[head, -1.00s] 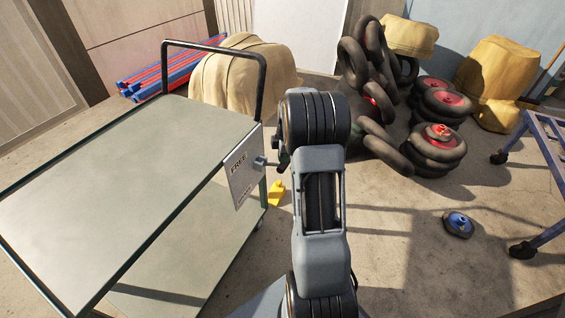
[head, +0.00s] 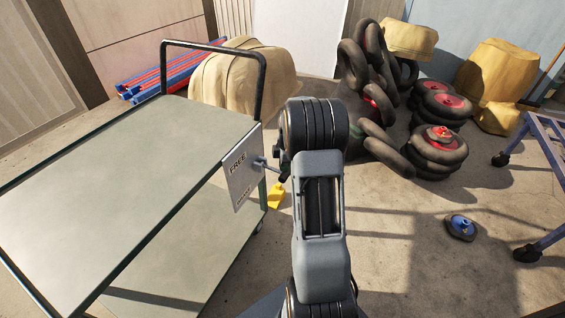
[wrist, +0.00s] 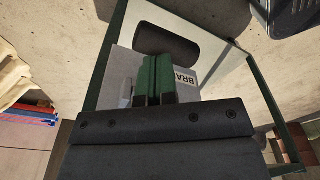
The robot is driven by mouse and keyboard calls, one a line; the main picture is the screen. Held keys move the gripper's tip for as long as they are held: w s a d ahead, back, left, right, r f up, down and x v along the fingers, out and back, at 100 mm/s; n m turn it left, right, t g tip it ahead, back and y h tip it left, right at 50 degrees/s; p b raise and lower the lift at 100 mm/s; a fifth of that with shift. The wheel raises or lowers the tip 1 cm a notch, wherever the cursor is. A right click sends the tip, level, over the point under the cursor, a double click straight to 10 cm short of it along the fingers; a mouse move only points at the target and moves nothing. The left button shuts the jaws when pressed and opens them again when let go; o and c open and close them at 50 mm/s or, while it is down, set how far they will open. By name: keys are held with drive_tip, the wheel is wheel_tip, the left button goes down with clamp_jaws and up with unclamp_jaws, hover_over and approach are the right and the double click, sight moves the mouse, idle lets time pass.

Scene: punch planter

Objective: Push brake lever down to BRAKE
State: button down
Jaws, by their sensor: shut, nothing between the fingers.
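The brake plate (head: 242,168) is a pale panel on the cart's right end, with FREE at its top and smaller lettering lower down. The lever (head: 261,162) sticks out from the plate toward the right, beside my arm. In the wrist view its dark round grip (wrist: 167,42) lies just beyond the fingertips; I cannot tell if they touch. The plate's lettering "BRA" (wrist: 184,79) shows right of the fingers. My gripper (wrist: 155,62) has green fingers, shut together and empty, over the plate area. In the head view my arm mostly hides it.
The cart (head: 120,170) with its black handle (head: 212,47) fills the left. A yellow block (head: 276,195) is on the floor below the plate. Wheels and tyres (head: 437,150) are piled at the back right. A blue frame (head: 548,150) stands at the right edge.

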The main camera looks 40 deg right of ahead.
drive_tip(key=shift+s+d+r+p, duration=0.2)
drive_tip(key=shift+s+d+r, duration=0.1)
drive_tip(key=shift+d, duration=0.35)
drive_tip(key=shift+s+d+r+p, duration=0.2)
drive_tip(key=shift+s+d, duration=0.1)
drive_tip(key=shift+d, duration=0.3)
wheel_tip(320, 180, up, 14)
drive_tip(key=d+p, duration=0.1)
drive_tip(key=p, duration=0.3)
drive_tip(key=shift+s+f, duration=0.15)
drive_tip(key=shift+s, duration=0.1)
drive_tip(key=shift+d, duration=0.1)
